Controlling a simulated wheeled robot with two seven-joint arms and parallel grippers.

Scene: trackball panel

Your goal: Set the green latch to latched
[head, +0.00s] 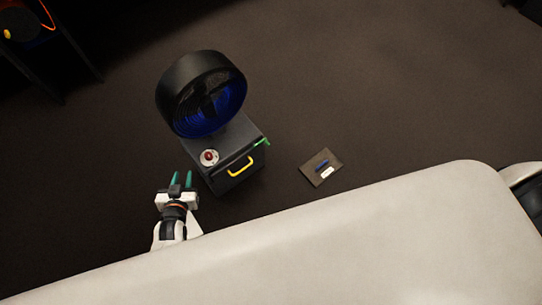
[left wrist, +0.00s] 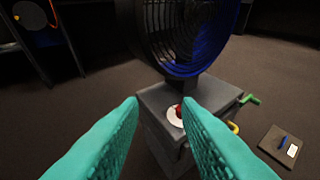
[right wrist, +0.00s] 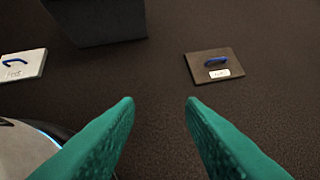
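The green latch (head: 262,142) is a small green handle at the right edge of the dark box (head: 236,135). It also shows in the left wrist view (left wrist: 249,99), at the box's right corner. My left gripper (head: 181,179) is open and empty, to the left of the box and apart from it. Its teal fingers (left wrist: 160,115) are spread in the left wrist view. My right gripper (right wrist: 160,110) is open and empty above the dark floor; it is out of sight in the head view. Whether the latch is latched I cannot tell.
The box carries a red button on a white disc (head: 209,157), a yellow handle (head: 240,166) and a large round black fan (head: 201,93). A flat plate with a blue handle (head: 321,167) lies on the floor to the right. Another, lighter plate (right wrist: 22,66) shows in the right wrist view.

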